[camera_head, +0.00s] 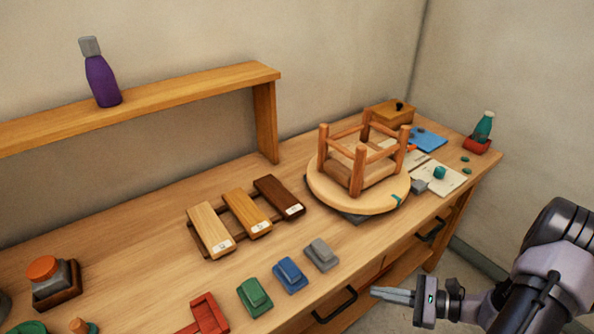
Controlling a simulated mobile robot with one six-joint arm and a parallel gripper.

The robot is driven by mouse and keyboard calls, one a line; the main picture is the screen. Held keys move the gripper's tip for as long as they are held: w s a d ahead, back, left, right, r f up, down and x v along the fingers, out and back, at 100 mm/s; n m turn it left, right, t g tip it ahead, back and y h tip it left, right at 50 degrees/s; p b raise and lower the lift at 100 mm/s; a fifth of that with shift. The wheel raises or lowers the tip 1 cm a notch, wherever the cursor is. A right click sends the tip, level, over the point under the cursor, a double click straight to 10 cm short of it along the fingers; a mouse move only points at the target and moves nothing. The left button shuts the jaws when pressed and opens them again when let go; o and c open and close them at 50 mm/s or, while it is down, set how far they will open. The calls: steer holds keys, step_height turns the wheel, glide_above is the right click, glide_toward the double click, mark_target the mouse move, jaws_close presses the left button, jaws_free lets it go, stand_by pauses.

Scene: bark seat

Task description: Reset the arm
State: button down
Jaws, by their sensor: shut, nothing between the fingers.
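My gripper (392,296) is at the lower right, in front of the workbench's front edge and near a drawer handle. Its fingers point left and are together, with nothing between them. My arm (545,270) reaches in from the right edge of the view.
The wooden workbench (150,240) holds an upturned stool (357,172) on a round turntable (325,196), three wood samples (244,217) and several coloured blocks (289,275). A purple bottle (102,82) stands on the raised shelf (180,93). Dark drawer handles (336,305) project from the bench front.

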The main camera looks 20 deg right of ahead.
steer(key=a+r+n+g+h, duration=0.4)
steer(key=a+r+n+g, duration=0.5)
steer(key=a+r, duration=0.5)
steer(key=s+a+r+n+t+h, duration=0.2)
steer(key=s+a+r+n+h, duration=0.1)
steer(key=r, duration=0.3)
steer(key=s+a+r+n+t+h, duration=0.3)
steer(key=s+a+r+n, duration=0.1)
steer(key=s+r+n, duration=0.2)
steer(key=shift+a+r+n, duration=0.15)
steer(key=shift+a+n, duration=0.15)
steer(key=shift+a, duration=0.05)
